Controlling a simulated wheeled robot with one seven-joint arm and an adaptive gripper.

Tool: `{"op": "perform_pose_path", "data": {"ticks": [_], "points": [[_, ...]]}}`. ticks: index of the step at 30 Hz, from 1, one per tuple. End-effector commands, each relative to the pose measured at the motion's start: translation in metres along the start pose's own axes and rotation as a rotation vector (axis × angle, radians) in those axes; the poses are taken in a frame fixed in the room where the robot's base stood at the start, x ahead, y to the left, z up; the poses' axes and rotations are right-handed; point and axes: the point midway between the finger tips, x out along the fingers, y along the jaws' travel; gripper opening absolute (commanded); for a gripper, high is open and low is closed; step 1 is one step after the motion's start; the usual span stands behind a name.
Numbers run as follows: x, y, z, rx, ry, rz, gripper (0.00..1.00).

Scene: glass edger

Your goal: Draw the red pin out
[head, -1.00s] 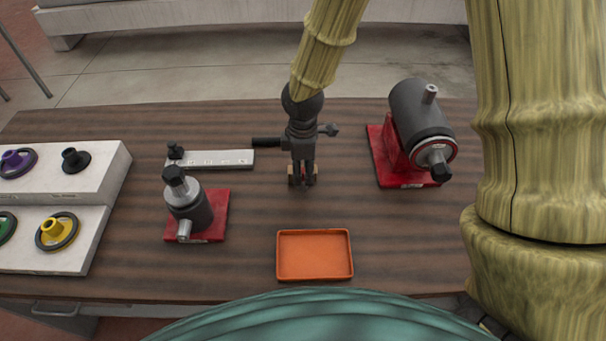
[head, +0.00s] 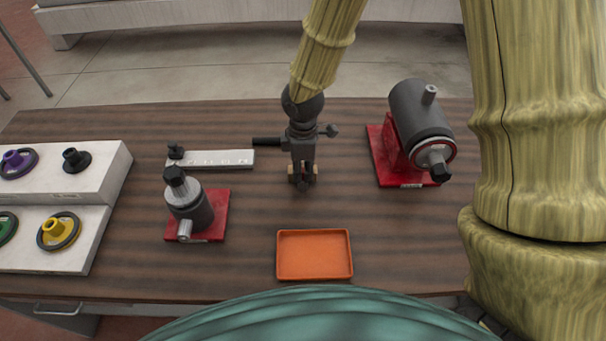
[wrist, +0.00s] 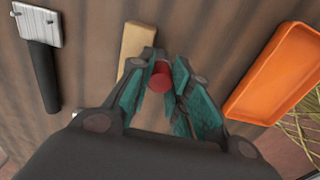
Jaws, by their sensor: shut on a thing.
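The red pin (wrist: 160,76) shows in the wrist view as a round red end between the teal pads of my gripper (wrist: 158,84). My gripper is shut on it. A pale wooden block (wrist: 136,44) lies just beyond the fingertips, partly covered by them; whether the pin still sits in it cannot be told. In the head view my gripper (head: 302,182) points down over the middle of the table. Small parts of the wooden block show on both sides of the fingers there, and the pin is hidden.
An orange tray (head: 314,278) lies in front of my gripper. A red-based machine (head: 419,112) stands right, a smaller red-based device (head: 188,208) left. A pale bar (head: 215,159) and black handle (head: 266,141) lie behind left. A white stepped stand (head: 100,180) holds coloured wheels.

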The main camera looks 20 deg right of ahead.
Motion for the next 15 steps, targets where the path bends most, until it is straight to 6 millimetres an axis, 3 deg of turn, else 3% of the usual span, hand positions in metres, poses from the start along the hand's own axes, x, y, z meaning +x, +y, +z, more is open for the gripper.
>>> {"op": "perform_pose_path", "data": {"ticks": [15], "points": [[-0.0073,0.0,0.0,0.0,0.0,0.0,0.0]]}}
